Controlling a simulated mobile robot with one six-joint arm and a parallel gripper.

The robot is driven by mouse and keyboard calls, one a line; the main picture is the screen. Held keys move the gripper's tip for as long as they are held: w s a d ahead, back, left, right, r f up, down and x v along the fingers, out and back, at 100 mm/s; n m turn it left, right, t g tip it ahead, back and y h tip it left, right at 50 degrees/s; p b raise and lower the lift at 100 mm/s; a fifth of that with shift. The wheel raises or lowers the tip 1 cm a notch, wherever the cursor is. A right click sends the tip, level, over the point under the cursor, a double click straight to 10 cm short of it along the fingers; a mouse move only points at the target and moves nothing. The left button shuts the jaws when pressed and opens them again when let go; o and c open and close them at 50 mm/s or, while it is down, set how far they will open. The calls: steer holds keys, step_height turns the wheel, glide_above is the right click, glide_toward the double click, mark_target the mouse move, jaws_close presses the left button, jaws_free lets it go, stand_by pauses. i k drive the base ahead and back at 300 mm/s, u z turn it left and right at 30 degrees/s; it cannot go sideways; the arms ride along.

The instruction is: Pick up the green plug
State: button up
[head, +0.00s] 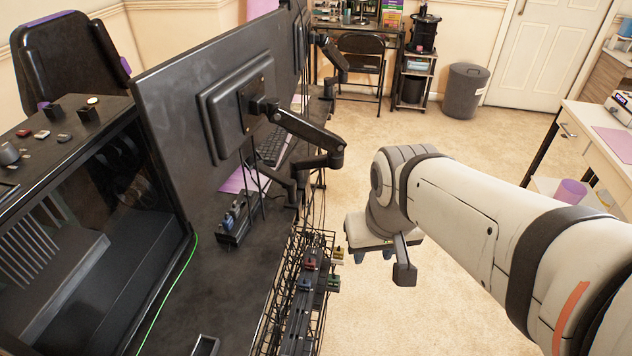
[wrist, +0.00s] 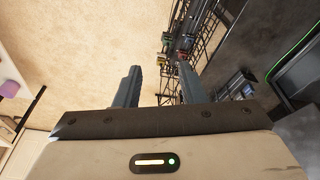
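The green plug (head: 333,284) is small and sits on a power strip (head: 300,315) at the right edge of the desk, at the front of a row of coloured plugs. In the wrist view the green plug (wrist: 165,37) appears small beyond my fingertips. My gripper (head: 376,258) is to the right of the plugs and apart from them, over the floor side of the desk edge. In the wrist view my gripper (wrist: 160,68) has its two fingers wide apart with nothing between them in its grasp.
Red (head: 312,258), yellow (head: 338,253) and blue (head: 304,285) plugs stand close around the green one. A black wire rack (head: 322,240) surrounds the strip. A monitor arm (head: 305,132) and monitors stand to the left. The carpet (head: 440,125) beyond is open.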

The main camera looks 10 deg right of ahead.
mark_target(333, 282)
steer(key=u, duration=2.2)
steer(key=k, duration=1.2)
steer(key=z, duration=1.45)
steer(key=i, duration=0.95)
steer(key=z, duration=0.1)
